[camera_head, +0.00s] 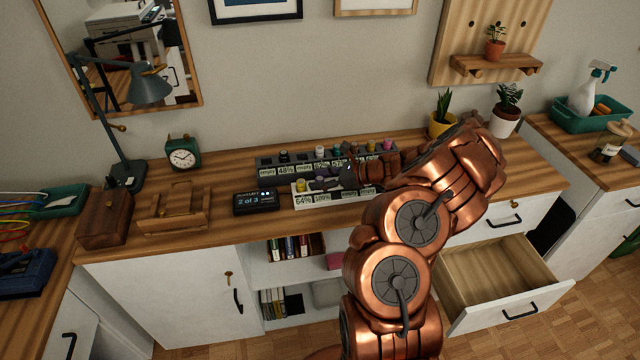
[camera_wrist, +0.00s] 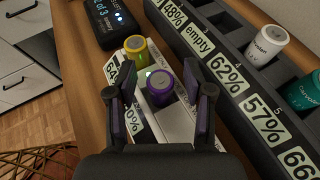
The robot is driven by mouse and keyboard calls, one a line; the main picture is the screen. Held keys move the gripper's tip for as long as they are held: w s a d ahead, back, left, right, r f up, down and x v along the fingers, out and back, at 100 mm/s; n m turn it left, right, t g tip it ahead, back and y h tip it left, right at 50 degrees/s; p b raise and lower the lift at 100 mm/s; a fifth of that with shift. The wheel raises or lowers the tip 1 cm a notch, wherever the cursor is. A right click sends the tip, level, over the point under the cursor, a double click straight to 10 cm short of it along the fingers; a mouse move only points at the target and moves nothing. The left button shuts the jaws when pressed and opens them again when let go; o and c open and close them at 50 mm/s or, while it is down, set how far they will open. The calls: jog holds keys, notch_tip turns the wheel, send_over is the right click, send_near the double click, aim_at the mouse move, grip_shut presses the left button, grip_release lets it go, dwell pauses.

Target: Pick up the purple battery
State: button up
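The purple battery (camera_wrist: 160,90) stands upright in a slot of the white labelled holder (camera_wrist: 178,122), seen from above in the wrist view. My gripper (camera_wrist: 159,84) is open, with one finger on each side of the battery. A gap shows between the battery and each finger. A yellow battery (camera_wrist: 135,47) stands just beyond it in the same holder, by the 64% label. In the head view, my gripper (camera_head: 334,179) is low over the white holder (camera_head: 352,196) and partly hides the purple battery.
A dark rack (camera_wrist: 216,62) with percentage labels and several batteries, including white (camera_wrist: 266,45) and teal (camera_wrist: 305,92) ones, stands close beside my right finger. A black display box (camera_head: 255,202) reading "2 of 3" sits left of the holder. A drawer (camera_head: 500,285) hangs open below.

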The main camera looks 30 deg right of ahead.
grip_shut()
dwell(0.4)
